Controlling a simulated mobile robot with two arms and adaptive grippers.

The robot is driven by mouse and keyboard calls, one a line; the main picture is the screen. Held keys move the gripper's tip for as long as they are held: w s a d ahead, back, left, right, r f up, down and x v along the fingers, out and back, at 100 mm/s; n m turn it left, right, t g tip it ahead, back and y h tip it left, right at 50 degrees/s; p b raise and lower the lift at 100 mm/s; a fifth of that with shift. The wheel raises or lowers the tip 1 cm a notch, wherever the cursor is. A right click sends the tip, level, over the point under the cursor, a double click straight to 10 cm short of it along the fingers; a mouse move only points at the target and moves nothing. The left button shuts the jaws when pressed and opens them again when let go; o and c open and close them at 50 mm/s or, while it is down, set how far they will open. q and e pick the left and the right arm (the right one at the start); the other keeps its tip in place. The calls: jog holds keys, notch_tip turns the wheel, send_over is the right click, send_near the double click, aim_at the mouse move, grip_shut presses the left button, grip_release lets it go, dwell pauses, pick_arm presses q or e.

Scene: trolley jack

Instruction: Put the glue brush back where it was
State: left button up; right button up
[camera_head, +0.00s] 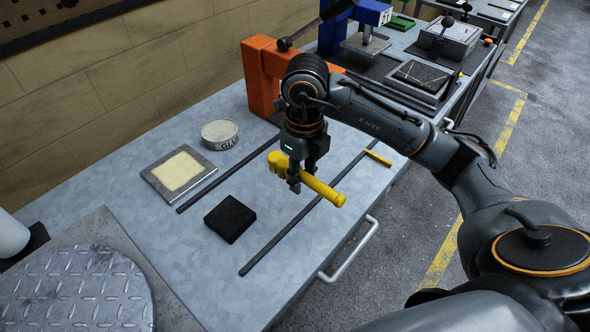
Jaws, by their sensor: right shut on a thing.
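The glue brush (324,190) is a yellow tool with a rounded handle end at the lower right and a wider end at the upper left. My right gripper (302,180) is shut on it near its middle and holds it tilted over the bench; I cannot tell the exact height. A round glue tin (219,133) with a pale top stands to the left, apart from the brush. Beside the tin lies a grey plate with a cream-yellow square (178,171). My left gripper is not in view.
Two dark rails (293,234) run across the grey bench (170,232), with a small yellow piece (378,157) by the right one. A black block (230,218) lies left of it. An orange machine (262,78) stands behind. A round tread plate (75,290) is at lower left.

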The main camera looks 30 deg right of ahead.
jog(key=w+d+f, duration=0.2)
jog(key=w+f, duration=0.1)
jog(key=w+d+f+p, duration=0.1)
jog(key=w+d+f, duration=0.1)
jog(key=w+f, duration=0.1)
jog(key=w+d+f, duration=0.2)
jog(key=w, duration=0.2)
jog(key=shift+w+d+f+p, duration=0.1)
jog(key=shift+w+f+p, duration=0.1)
jog(key=shift+f+p, duration=0.2)
jog(key=shift+w+d+f, duration=0.1)
jog(key=shift+w+f, duration=0.05)
jog(key=shift+f, duration=0.1)
notch_tip(320, 180, down, 2)
jog(key=shift+f+p, duration=0.2)
jog(key=shift+p, duration=0.35)
jog(key=shift+f, duration=0.3)
jog(key=shift+f, duration=0.1)
jog(key=shift+f+b, duration=0.15)
jog(key=shift+b, duration=0.15)
jog(key=o, duration=1)
